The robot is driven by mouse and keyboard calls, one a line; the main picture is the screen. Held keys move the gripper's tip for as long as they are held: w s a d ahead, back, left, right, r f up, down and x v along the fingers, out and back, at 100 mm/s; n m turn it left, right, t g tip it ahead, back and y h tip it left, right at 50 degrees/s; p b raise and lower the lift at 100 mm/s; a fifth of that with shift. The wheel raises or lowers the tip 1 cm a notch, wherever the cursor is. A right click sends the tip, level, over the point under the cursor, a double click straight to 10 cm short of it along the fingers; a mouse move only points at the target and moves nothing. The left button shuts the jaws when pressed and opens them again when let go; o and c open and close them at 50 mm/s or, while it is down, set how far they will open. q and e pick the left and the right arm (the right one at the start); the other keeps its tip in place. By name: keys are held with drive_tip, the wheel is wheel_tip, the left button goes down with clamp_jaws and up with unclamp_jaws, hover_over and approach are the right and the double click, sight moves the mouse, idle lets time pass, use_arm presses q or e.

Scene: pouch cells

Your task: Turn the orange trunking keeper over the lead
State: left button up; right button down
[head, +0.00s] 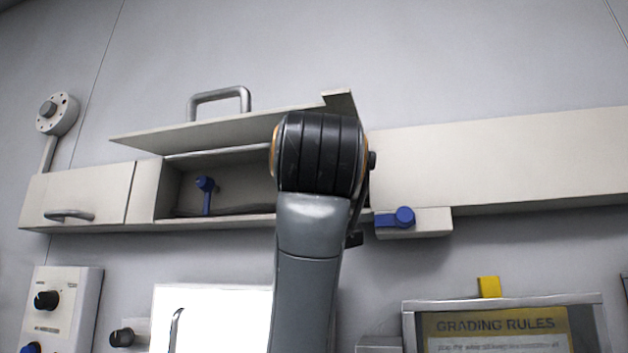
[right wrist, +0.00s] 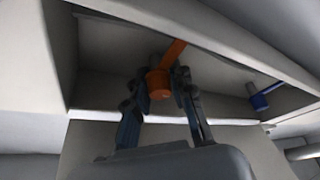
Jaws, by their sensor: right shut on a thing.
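The orange trunking keeper (right wrist: 159,83) shows in the right wrist view, inside the open trunking. It has a round knob and an arm slanting up to the right. My right gripper (right wrist: 162,78) is shut on the knob, one finger on each side. In the head view my right arm stands in front of this spot and hides the keeper and the gripper. The open trunking (head: 234,187) shows left of my arm. I cannot clearly make out the lead. My left gripper is not in view.
A blue keeper (head: 206,184) stands upright in the trunking; another (head: 396,218) lies sideways on a block right of my arm. The raised lid (head: 200,133) with a handle hangs over the opening. A closed trunking section (head: 500,160) runs right. A grading rules board (head: 505,325) is below.

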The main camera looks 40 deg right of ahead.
drive_tip(key=shift+w+f+n+y, duration=0.1)
drive_tip(key=shift+f+n+y, duration=0.15)
drive_tip(key=shift+n, duration=0.25)
drive_tip(key=c, duration=1.4)
unclamp_jaws()
drive_tip(key=shift+o, duration=1.2)
drive_tip(key=shift+r, duration=0.1)
drive_tip(key=shift+s+d, duration=0.15)
drive_tip(key=shift+s, duration=0.05)
